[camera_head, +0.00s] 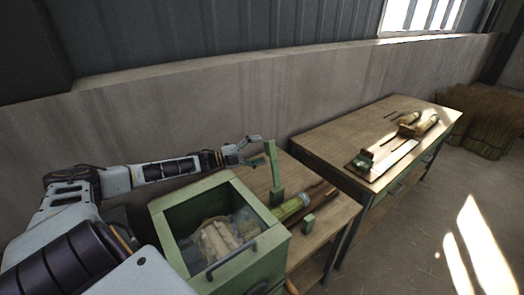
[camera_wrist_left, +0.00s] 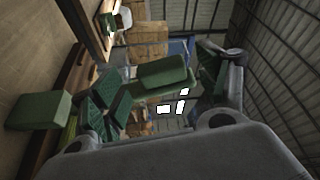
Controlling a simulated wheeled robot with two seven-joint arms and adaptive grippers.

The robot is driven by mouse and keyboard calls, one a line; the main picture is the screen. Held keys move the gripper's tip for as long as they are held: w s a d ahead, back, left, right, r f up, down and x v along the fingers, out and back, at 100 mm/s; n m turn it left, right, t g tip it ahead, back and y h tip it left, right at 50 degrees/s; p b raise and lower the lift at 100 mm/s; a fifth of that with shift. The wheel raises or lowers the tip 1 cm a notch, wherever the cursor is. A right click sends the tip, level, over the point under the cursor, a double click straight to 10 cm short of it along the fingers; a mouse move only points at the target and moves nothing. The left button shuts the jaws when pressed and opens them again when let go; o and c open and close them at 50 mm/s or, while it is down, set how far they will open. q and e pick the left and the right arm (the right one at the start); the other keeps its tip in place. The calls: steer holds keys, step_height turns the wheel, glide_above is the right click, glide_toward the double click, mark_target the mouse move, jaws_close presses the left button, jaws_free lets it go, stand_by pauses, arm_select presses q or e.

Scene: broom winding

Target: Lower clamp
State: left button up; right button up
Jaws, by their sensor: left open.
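The green clamp (camera_head: 273,165) stands upright on the near wooden bench, with its lever arm raised. My left gripper (camera_head: 256,151) is at the upper end of this lever. In the left wrist view, the green lever end (camera_wrist_left: 165,73) lies between the two spread fingers of my left gripper (camera_wrist_left: 163,85). The fingers are open, and I cannot tell whether either touches the lever. Beside the clamp base, a greenish-yellow bundle (camera_head: 291,207) lies with a brown wooden shaft. A small green block (camera_head: 308,222) stands in front of it. My right gripper is out of view.
A green open-topped box (camera_head: 262,247) with a handle and pale material inside stands left of the bench top (camera_head: 334,211). A second bench (camera_head: 340,133) at the back right holds wooden tools. Straw bundles (camera_head: 475,122) lie far right; open floor is at right.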

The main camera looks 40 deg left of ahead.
arm_select(q)
steer(key=shift+w+d, duration=0.45)
steer(key=shift+w, duration=0.15)
steer(key=c, duration=1.5)
